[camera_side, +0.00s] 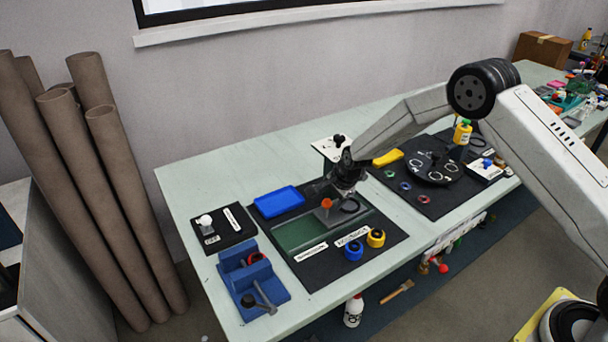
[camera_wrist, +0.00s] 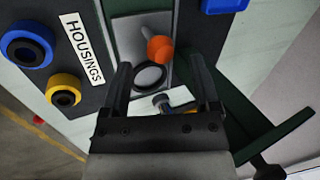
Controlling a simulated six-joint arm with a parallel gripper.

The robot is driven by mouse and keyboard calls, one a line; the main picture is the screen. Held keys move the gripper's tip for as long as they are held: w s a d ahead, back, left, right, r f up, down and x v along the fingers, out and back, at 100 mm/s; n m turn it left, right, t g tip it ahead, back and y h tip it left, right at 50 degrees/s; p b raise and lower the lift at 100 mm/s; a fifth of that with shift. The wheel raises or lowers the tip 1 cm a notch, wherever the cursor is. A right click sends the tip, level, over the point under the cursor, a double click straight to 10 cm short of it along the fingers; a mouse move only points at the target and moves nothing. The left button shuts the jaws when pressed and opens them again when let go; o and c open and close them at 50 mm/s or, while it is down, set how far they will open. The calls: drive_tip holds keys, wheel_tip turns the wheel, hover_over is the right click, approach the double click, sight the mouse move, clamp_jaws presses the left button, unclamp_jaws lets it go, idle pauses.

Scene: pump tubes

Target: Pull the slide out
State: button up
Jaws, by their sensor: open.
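The slide is a grey plate (camera_side: 338,215) on the green fixture (camera_side: 298,233), at its right end in the side view. An orange knob (camera_side: 327,203) stands up from it, and a dark ring lies beside the knob. In the wrist view the slide (camera_wrist: 127,30) shows with its orange knob (camera_wrist: 160,48) and the dark ring (camera_wrist: 150,76). My gripper (camera_wrist: 161,72) is open and empty above the slide. Its fingers frame the ring in the wrist view, and the knob shows just beyond their tips. The side view cannot settle the height of the fingertips (camera_side: 341,192).
Blue (camera_side: 353,251) and yellow (camera_side: 376,238) round housings stand in front of the fixture. A blue tray (camera_side: 278,202) lies behind it, and a blue stand (camera_side: 252,282) is at the left. Right of my gripper are a yellow part (camera_side: 388,158) and a black turntable (camera_side: 433,168).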

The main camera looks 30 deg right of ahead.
sight(328, 201)
drive_tip(key=shift+x, duration=2.2)
clamp_jaws()
